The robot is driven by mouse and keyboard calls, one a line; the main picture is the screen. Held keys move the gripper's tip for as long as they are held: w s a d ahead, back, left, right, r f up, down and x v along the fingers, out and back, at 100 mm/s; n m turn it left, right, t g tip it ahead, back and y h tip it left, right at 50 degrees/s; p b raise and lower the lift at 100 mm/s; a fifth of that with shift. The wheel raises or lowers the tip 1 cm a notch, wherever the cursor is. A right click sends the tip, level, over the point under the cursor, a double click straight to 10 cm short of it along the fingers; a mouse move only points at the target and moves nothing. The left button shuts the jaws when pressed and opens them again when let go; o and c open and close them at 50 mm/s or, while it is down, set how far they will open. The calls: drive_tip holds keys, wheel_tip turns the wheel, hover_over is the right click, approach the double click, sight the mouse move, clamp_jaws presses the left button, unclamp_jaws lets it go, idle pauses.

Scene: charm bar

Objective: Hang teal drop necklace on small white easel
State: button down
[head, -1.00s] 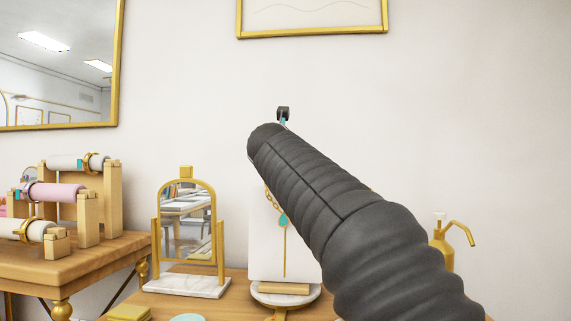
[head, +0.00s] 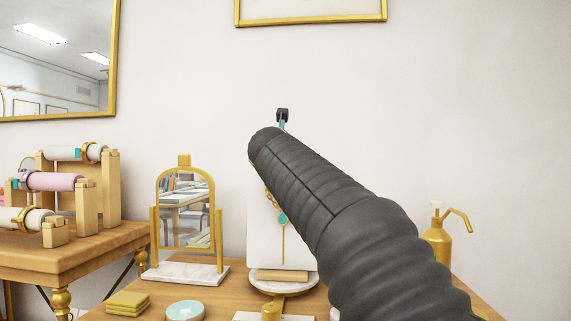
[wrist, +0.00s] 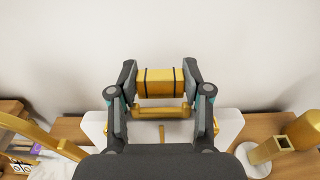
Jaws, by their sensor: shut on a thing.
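In the wrist view, my gripper (wrist: 158,76) is shut on a gold block with two dark bands, which appears to be the top piece of the teal drop necklace (wrist: 156,86). A gold bar shows just below the block. In the head view, only a dark tip of my gripper (head: 282,115) shows past my arm. The small white easel (head: 263,245) stands behind my arm, its upper right hidden. The necklace's gold chain and teal drop (head: 282,219) show in front of its face. Whether the necklace touches the easel, I cannot tell.
The easel stands on a round white stand (head: 270,288). A gold arched mirror (head: 157,228) on a marble base is to its left; a gold pump bottle (head: 436,243) is to the right. A teal dish (head: 185,311) and yellow stack (head: 128,302) lie in front. Bracelet stands (head: 88,212) are far left.

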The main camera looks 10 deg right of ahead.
drive_tip(key=shift+f, duration=0.1)
drive_tip(key=shift+c, duration=2.1)
unclamp_jaws()
drive_tip(key=c, duration=0.3)
drive_tip(key=shift+r+p, duration=0.6)
drive_tip(key=shift+r, duration=2.45)
